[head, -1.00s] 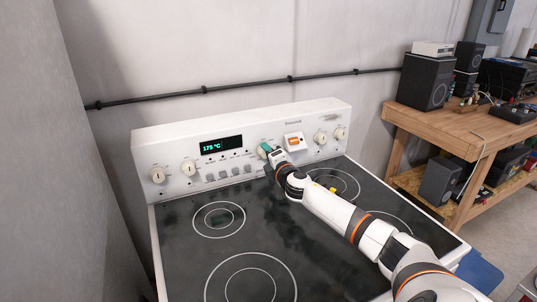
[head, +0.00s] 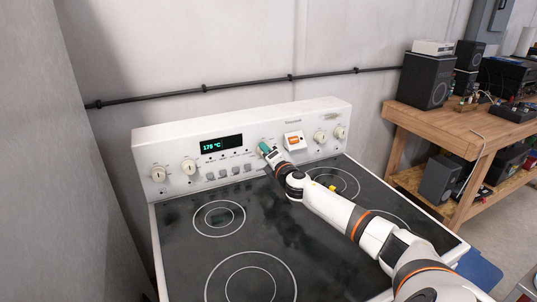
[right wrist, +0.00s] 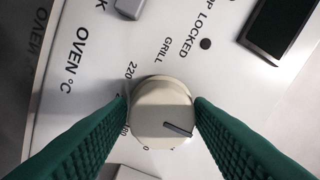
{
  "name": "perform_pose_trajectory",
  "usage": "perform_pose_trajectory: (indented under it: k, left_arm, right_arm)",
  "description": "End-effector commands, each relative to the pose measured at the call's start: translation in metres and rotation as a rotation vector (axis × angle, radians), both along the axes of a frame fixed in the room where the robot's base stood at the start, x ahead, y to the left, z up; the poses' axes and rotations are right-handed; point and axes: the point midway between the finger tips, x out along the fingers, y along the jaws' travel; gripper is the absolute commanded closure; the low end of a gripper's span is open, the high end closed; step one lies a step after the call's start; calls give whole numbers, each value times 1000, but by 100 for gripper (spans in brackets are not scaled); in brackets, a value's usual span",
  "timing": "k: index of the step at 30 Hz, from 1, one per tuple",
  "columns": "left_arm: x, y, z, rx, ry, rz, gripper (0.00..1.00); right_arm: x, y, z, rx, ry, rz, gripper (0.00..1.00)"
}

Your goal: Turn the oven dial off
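The oven dial (right wrist: 160,105) is a round cream knob on the panel in the right wrist view, with a dark line pointing toward the picture's lower right. "OVEN °C", "220", "GRILL" and a "0" are printed around it. My right gripper (right wrist: 161,104) has green ribbed fingers, one on each side of the knob. They stand close to its sides, with a slim gap on the left; contact on the right is unclear. In the head view my right gripper (head: 266,151) is at the panel and hides the dial. The display (head: 221,144) reads 175 °C. My left gripper is out of view.
The white stove panel has other knobs at its left (head: 189,167) and right (head: 320,137), several grey buttons (head: 223,173) and an orange switch (head: 293,141). The black cooktop (head: 270,240) is clear below my right arm. A wooden workbench (head: 440,130) stands at right.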

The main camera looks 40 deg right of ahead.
Motion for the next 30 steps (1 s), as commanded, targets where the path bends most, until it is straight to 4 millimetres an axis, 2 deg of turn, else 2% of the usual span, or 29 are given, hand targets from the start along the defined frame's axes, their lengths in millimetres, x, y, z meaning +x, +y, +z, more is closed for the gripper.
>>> perform_pose_trajectory:
  k: [1, 3, 14, 17, 30]
  left_arm:
    - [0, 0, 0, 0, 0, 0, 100]
    - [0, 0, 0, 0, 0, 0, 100]
    - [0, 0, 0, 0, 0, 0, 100]
    - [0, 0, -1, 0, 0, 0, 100]
    - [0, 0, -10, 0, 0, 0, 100]
  right_arm:
    - [0, 0, -1, 1, 1, 0, 45]
    - [0, 0, 0, 2, -1, 0, 37]
    - [-5, 1, 0, 2, -1, -1, 37]
    - [-15, 3, -1, -1, 0, 0, 37]
    - [-86, 28, -2, 1, 3, 3, 37]
